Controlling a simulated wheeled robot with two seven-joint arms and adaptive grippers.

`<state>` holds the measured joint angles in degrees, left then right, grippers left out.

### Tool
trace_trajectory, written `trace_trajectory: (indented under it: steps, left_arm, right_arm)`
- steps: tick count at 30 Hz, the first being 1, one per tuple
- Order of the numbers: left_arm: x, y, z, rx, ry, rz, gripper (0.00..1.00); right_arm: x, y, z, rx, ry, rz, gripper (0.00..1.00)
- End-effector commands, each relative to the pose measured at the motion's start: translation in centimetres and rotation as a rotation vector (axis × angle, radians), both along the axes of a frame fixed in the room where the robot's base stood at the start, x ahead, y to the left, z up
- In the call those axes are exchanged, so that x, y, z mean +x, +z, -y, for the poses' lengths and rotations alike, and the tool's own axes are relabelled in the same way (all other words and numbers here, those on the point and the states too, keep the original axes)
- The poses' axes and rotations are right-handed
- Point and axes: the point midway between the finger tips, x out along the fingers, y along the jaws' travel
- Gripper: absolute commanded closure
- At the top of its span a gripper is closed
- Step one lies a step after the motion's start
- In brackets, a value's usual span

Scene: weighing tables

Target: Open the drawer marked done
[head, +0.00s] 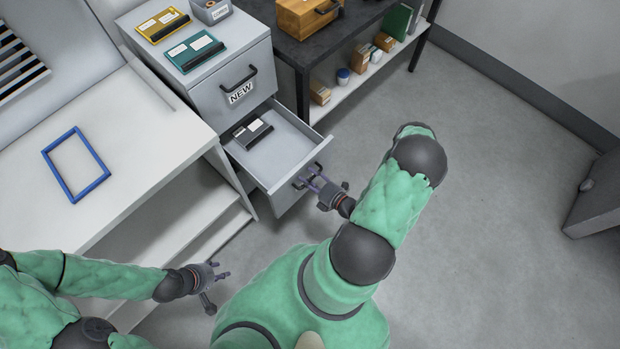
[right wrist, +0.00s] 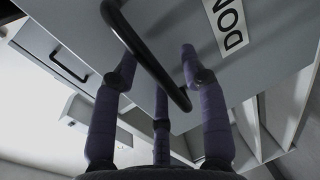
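The lower drawer (head: 262,158) of the grey cabinet is pulled well out, with a black and grey device (head: 252,132) inside. Its front shows in the right wrist view (right wrist: 285,55), with a white label (right wrist: 228,25) reading "DON", the rest cut off. My right gripper (head: 307,178) is at the drawer's front by its black handle (right wrist: 150,60). In the right wrist view the fingers (right wrist: 160,70) are spread apart, with the handle bar crossing among them; I cannot tell whether they touch it. My left gripper (head: 222,276) is open and empty, low beside the white table.
The upper drawer marked NEW (head: 237,95) is shut. Two cases, yellow (head: 162,24) and teal (head: 195,50), and a grey box (head: 210,10) are on the cabinet. A blue frame (head: 76,163) lies on the white table (head: 125,195).

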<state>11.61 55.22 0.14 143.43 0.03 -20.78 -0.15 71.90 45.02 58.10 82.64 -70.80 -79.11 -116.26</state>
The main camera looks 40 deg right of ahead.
Motion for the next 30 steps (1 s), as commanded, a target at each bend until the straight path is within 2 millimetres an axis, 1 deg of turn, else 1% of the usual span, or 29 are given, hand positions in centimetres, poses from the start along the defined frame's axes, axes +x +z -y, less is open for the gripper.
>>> trace_trajectory:
  steps: [5,8,10,14,24,30]
  left_arm:
    - [0.0,0.0,0.0,0.000,0.000,0.000,0.60]
    - [0.0,0.0,0.0,0.000,0.000,0.000,0.60]
    - [0.0,0.0,0.0,0.000,0.000,0.000,0.60]
    - [0.0,0.0,0.0,0.000,0.000,0.000,0.60]
    - [0.0,0.0,0.0,0.000,0.000,0.000,0.60]
    - [0.0,0.0,0.0,0.000,0.000,0.000,0.60]
  right_arm:
    - [-0.1,0.0,0.0,0.000,0.000,0.000,0.56]
    - [-0.5,0.1,0.1,0.001,-0.002,0.000,0.56]
    - [-1.2,0.2,0.2,0.000,-0.002,-0.001,0.56]
    - [-3.1,0.6,0.3,0.002,-0.005,-0.002,0.56]
    - [-8.5,1.8,0.8,0.000,-0.006,-0.001,0.56]
    - [-10.8,2.2,0.9,-0.001,-0.003,-0.001,0.56]
